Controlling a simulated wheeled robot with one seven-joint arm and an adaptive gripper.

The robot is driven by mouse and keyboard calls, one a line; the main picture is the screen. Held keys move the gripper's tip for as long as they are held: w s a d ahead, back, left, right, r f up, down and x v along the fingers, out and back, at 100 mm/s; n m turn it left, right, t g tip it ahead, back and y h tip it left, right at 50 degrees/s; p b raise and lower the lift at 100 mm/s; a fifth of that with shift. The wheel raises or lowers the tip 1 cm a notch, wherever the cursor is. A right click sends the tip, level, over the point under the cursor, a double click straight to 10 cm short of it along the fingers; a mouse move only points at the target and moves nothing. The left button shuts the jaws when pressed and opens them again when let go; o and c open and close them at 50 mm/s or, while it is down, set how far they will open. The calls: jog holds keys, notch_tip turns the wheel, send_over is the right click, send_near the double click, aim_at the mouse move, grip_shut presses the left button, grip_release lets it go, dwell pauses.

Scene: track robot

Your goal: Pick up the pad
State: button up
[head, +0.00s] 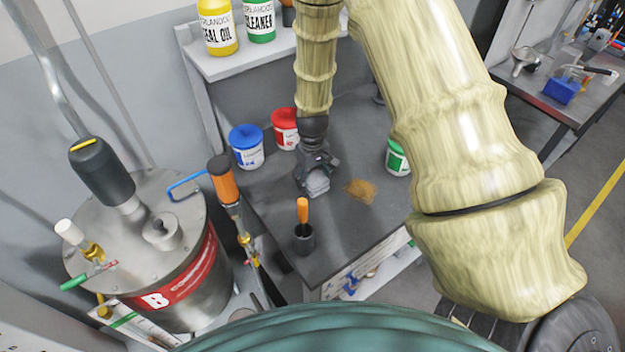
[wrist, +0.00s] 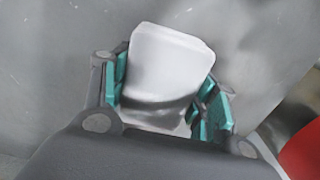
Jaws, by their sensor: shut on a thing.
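The pad (wrist: 170,62) is a pale, whitish block with rounded corners in the wrist view. It sits between the teal-lined fingers of my gripper (wrist: 163,98), which is shut on it. In the head view my gripper (head: 314,178) points down over the dark grey workbench, and the pad (head: 318,186) shows as a small light grey shape at its tip. The pad's lower part is hidden in the wrist view by the fingers and the gripper body. I cannot tell whether the pad touches the bench top.
A brown patch (head: 360,190) lies on the bench (head: 325,235) just right of my gripper. A blue-lidded tub (head: 246,150), a red-lidded tub (head: 285,132) and a green-lidded tub (head: 397,160) stand around. A steel tank (head: 140,250) is at left.

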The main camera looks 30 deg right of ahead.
jog(key=shift+r, duration=0.15)
jog(key=shift+r+b, duration=1.65)
jog(key=shift+r, duration=3.15)
